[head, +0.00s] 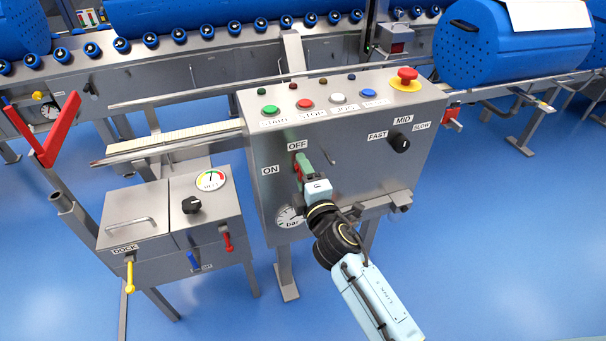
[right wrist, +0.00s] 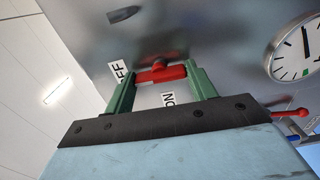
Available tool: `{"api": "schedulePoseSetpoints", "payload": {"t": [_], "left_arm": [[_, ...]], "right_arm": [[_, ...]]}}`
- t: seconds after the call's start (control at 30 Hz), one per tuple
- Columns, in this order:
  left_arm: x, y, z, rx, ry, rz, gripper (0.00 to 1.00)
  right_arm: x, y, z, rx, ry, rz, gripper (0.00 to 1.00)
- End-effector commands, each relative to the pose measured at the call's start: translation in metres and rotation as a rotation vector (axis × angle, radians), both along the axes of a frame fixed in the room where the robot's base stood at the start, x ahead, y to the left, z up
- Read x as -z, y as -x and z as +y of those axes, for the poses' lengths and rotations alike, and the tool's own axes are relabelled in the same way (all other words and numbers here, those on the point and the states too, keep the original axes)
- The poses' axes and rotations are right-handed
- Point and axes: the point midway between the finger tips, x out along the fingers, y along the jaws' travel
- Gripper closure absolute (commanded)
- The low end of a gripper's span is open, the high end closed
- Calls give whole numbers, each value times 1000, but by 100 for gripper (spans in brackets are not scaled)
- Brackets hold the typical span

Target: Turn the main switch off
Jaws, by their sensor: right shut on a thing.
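The main switch is a red handle (right wrist: 162,73) on the front of the grey steel control box (head: 350,150). An OFF label (head: 298,145) sits above it and an ON label (head: 270,169) to its left. My right gripper (head: 300,166) reaches the panel from the front right, with its green fingers at the switch. In the right wrist view the two fingers (right wrist: 160,82) are shut on the red handle, one at each end. In the head view the gripper mostly hides the handle, so I cannot tell its exact angle. My left gripper is not in view.
The box top carries coloured push buttons (head: 305,103) and a red emergency stop (head: 405,78). A black speed knob (head: 399,143) is on the right, a pressure gauge (head: 290,216) below. A smaller cabinet (head: 175,220) stands left. Conveyors with blue tubs (head: 520,45) run behind.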

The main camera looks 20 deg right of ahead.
Motion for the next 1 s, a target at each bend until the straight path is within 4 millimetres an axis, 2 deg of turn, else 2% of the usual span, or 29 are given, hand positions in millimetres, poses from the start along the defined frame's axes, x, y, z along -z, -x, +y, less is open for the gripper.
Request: {"api": "schedulePoseSetpoints", "payload": {"t": [0.07,0.1,0.23,0.5,0.63,0.77,1.0], "left_arm": [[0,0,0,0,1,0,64],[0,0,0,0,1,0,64],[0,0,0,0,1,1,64],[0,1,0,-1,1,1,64],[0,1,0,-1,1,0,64],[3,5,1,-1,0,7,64],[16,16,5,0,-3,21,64]], "right_arm": [[0,0,-1,2,-5,0,67],[0,0,-1,2,-4,0,39],[0,0,-1,2,-3,0,22],[0,0,0,1,-1,0,22],[0,7,0,1,-2,1,22],[0,26,-1,1,-2,3,22],[1,76,-2,1,-4,3,22]]}}
